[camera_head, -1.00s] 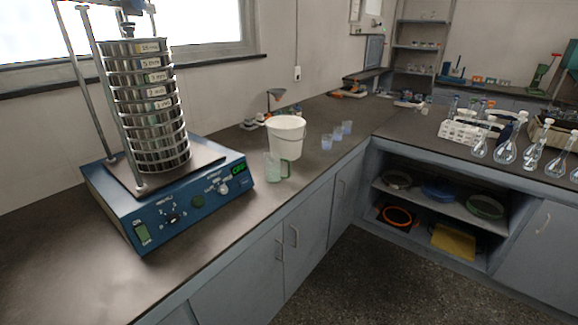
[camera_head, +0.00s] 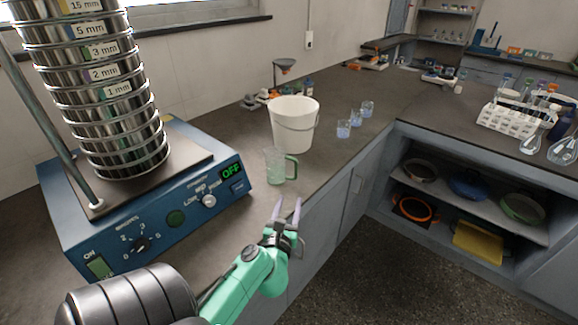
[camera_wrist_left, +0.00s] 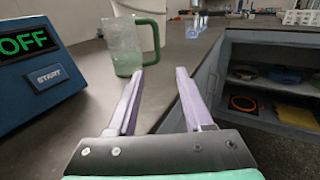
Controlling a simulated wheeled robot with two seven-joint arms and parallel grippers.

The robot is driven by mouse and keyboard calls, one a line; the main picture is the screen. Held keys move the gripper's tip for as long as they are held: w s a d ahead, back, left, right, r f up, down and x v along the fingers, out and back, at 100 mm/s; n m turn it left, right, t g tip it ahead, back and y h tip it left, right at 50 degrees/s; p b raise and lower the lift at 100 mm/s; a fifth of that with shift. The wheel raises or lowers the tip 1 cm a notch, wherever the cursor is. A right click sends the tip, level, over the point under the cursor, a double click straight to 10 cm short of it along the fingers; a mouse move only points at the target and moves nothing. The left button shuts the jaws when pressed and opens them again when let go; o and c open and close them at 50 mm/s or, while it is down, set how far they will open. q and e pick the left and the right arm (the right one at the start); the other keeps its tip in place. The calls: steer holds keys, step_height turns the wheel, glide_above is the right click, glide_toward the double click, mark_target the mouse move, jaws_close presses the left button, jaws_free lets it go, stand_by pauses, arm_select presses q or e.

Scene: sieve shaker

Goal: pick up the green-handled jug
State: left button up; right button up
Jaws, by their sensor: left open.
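The green-handled jug (camera_head: 275,166) stands upright on the dark counter, just right of the blue sieve shaker. It is clear, with a green handle on its right side. It also shows in the left wrist view (camera_wrist_left: 124,48), beyond the fingertips and a little left of the middle. My left gripper (camera_head: 286,203) is open and empty, in front of the jug near the counter's front edge, and apart from it. Its two pale fingers also show in the left wrist view (camera_wrist_left: 158,75). My right gripper is not in view.
The blue sieve shaker (camera_head: 150,225) with its sieve stack (camera_head: 100,95) stands left of the jug. A white bucket (camera_head: 294,125) stands close behind the jug. Several small blue beakers (camera_head: 343,129) are farther right. Counter to the jug's right is clear up to the front edge.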

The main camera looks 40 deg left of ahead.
mark_target(296, 176)
arm_select(q)
steer(key=x, duration=1.3)
steer(key=shift+w+a+f, duration=0.15)
steer(key=shift+w+a, duration=0.05)
steer(key=shift+a, duration=0.1)
steer(key=shift+s, duration=0.1)
jaws_close()
steer(key=shift+d, duration=0.1)
